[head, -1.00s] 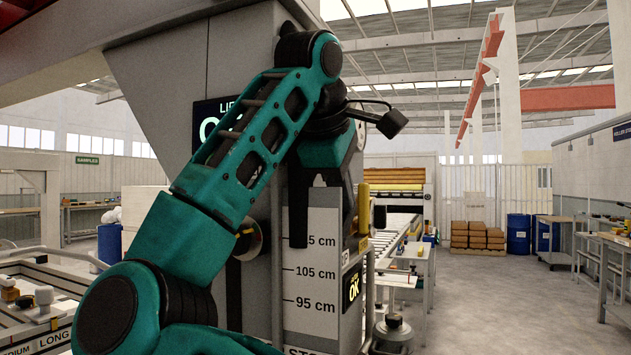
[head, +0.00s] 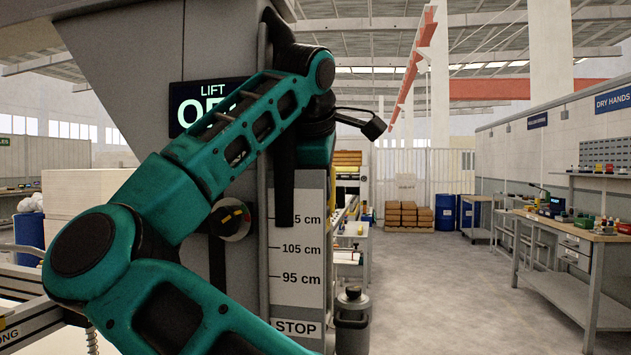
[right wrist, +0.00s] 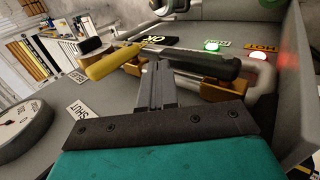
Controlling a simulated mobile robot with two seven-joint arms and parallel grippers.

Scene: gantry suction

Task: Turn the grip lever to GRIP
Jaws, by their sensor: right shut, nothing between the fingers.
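In the right wrist view my right gripper (right wrist: 160,72) is shut and empty. Its fingertips reach close to a black handle (right wrist: 200,66) on brass-coloured mounts; I cannot tell whether they touch. No GRIP label is readable, and I cannot tell which handle is the grip lever. In the head view a teal arm of mine rises in front of the grey column, its gripper end partly hidden. My left gripper is not in view.
The column carries a LIFT sign (head: 212,88) and a STOP label (head: 296,328).

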